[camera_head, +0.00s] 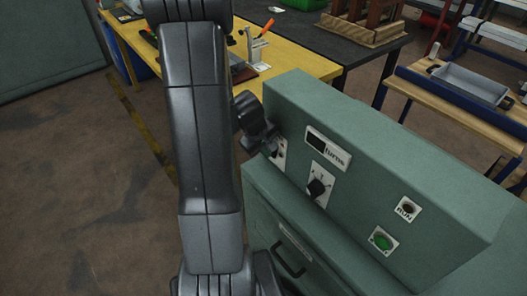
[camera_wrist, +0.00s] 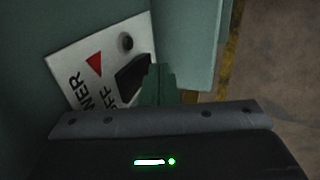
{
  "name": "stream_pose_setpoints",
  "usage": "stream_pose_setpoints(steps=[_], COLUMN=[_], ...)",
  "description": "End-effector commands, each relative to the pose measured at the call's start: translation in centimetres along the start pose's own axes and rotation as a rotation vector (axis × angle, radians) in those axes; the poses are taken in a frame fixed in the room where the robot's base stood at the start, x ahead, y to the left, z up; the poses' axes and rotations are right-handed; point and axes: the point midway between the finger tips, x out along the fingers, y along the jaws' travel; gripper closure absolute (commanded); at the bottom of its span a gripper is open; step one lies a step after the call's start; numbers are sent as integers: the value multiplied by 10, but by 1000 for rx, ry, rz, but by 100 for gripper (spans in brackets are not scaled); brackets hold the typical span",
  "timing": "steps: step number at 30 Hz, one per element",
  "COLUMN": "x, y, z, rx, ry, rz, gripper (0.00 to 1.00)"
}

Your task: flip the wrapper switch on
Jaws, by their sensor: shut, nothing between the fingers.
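The plate also shows at the left end of the control box in the head view (camera_head: 281,153), partly covered by my gripper (camera_head: 270,148). In the wrist view my gripper's greenish fingers (camera_wrist: 158,84) are shut and empty, right beside the lever's right end. I cannot tell whether they touch it. A small dark round part (camera_wrist: 126,42) sits above the lever. The lever's setting is unclear.
The grey-green control box (camera_head: 400,180) also carries a display (camera_head: 328,148), a black knob (camera_head: 316,188), a green button (camera_head: 382,240) and a RUN plate (camera_head: 406,209). A handle (camera_head: 290,262) sits below. A yellow table (camera_head: 150,50) stands behind. Open floor lies left.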

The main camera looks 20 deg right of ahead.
Motion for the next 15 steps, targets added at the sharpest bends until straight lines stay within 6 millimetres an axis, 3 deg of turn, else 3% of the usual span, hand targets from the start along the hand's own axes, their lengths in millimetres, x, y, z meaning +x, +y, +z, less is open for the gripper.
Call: stream_pose_setpoints(steps=[15], x=[10], y=[1], z=[-1], rx=[-2], ry=[2], rz=[65], gripper=[100])
